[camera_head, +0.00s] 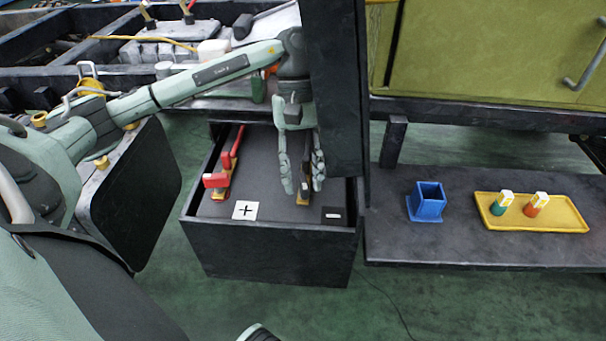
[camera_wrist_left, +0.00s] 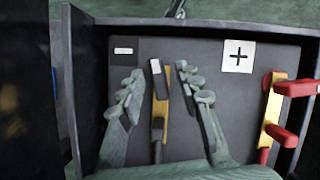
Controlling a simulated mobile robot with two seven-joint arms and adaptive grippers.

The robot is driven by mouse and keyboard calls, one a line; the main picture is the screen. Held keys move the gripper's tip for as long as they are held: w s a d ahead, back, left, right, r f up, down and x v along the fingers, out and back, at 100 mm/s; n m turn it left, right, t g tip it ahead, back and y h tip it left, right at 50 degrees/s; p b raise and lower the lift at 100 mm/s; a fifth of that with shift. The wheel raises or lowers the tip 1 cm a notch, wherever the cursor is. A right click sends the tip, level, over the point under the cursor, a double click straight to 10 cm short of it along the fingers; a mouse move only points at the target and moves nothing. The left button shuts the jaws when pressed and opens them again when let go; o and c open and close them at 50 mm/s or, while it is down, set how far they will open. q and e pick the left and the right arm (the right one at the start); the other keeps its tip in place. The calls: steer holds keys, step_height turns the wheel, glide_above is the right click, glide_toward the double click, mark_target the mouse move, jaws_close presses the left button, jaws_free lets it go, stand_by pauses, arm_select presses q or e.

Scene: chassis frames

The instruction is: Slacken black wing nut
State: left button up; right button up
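The black wing nut (camera_wrist_left: 157,128) sits on a brass strip (camera_wrist_left: 164,95) in the dark battery box, on the side of the minus label (camera_wrist_left: 123,50). In the head view the black wing nut (camera_head: 307,160) is partly hidden by my left gripper (camera_head: 303,188). My left gripper points down into the box and is open. In the left wrist view its two fingers (camera_wrist_left: 160,76) stand on either side of the black wing nut, with visible gaps.
A red wing nut (camera_head: 216,180) stands on the box's plus side (camera_head: 245,210). A dark upright post (camera_head: 338,90) rises close beside my left gripper. To the right, a low shelf holds a blue holder (camera_head: 427,201) and a yellow tray (camera_head: 560,218) with two small bottles.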

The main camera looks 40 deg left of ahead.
steer(key=shift+w, duration=0.2)
arm_select(q)
jaws_close()
arm_select(e)
steer(key=shift+w+r, duration=0.1)
arm_select(q)
steer(key=shift+f, duration=0.1)
